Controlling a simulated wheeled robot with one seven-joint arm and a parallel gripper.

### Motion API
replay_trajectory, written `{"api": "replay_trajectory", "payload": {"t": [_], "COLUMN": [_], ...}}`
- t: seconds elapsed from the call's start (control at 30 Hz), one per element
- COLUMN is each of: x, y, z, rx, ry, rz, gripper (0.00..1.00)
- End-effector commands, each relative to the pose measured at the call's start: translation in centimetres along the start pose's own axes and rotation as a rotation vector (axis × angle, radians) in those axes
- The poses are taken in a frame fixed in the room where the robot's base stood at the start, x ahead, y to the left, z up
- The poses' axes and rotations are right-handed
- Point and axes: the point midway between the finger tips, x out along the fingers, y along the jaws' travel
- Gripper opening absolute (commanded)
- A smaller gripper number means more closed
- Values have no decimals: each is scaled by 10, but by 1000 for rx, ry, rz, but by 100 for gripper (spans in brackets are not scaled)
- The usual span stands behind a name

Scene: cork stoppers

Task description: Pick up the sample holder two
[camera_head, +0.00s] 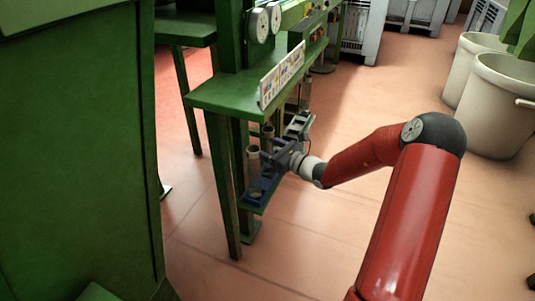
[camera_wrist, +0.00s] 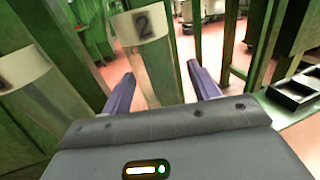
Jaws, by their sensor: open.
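Sample holder two (camera_wrist: 143,27) is a clear upright tube with a pale band marked "2", in the wrist view just ahead of my gripper. My gripper (camera_wrist: 161,70) is open, with its two purple-grey fingers spread. The lower clear part of the holder appears in the gap between the fingertips; I see no grip on it, and cannot tell how deep it lies between them. In the head view my gripper (camera_head: 277,160) is at the low green shelf beside clear tubes. I cannot tell there which tube is two.
Another banded holder (camera_wrist: 22,68) stands close to the left finger; its mark is cut off. A black compartmented tray (camera_wrist: 293,92) lies at right on a green ledge. A green shelf (camera_head: 225,92) overhangs the tubes. Open floor (camera_head: 320,235) lies in front.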

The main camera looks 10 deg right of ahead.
Motion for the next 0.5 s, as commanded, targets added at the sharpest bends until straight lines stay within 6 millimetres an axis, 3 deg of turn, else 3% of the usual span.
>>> {"api": "replay_trajectory", "payload": {"t": [0.13, 0.37, 0.5], "x": [16, 18, 18], "y": [1, 1, 1], "z": [0, 0, 0], "rx": [0, -1, -1], "ry": [0, 1, 1], "rz": [2, 1, 2], "gripper": [61, 61, 46]}}
